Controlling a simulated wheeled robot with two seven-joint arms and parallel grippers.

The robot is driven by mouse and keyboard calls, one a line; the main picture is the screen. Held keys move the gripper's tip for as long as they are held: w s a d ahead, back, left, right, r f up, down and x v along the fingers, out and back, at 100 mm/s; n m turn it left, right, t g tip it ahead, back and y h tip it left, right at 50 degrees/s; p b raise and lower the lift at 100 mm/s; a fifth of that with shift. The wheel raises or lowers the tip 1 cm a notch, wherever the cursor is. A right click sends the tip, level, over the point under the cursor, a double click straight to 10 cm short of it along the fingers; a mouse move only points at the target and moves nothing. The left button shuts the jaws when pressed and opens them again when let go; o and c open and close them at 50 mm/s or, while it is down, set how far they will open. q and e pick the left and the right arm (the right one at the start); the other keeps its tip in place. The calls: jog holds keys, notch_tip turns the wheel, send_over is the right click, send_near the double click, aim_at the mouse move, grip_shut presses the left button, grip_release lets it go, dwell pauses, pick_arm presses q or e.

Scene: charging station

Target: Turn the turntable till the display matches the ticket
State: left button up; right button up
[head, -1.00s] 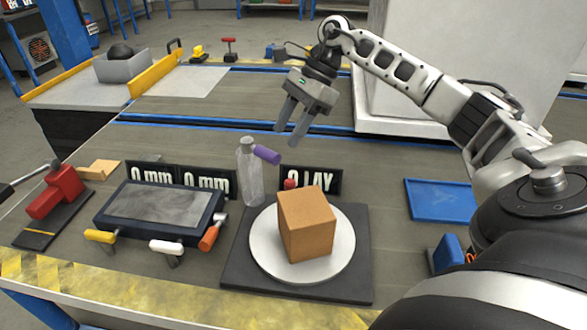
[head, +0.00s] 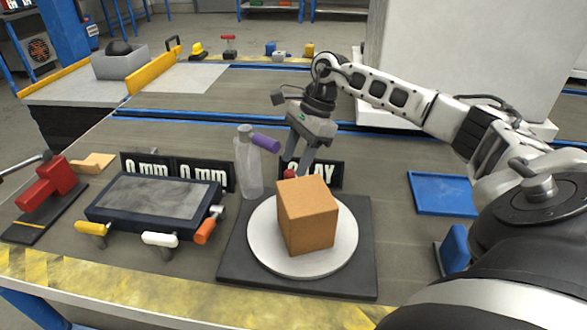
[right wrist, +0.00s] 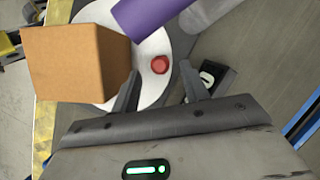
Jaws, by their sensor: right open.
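The turntable is a round white disc (head: 262,258) on a dark square base (head: 232,262). A plain brown box (head: 308,215) stands on the disc. A small red knob (head: 290,173) shows behind the box; in the right wrist view the red knob (right wrist: 160,64) sits near the disc's rim. A black display (head: 325,173) with white characters stands behind the turntable, partly hidden by my right gripper (head: 297,168). That gripper is open, pointing down above the knob, which appears just beyond its fingertips in the wrist view. I cannot make out a ticket. My left gripper is out of view.
Left are a dark framed panel (head: 150,204) with coloured handles, 0 mm displays (head: 200,174) and a red tool (head: 47,186). A blue tray (head: 440,193) lies right.

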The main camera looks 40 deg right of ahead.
jog(key=shift+x, duration=1.05)
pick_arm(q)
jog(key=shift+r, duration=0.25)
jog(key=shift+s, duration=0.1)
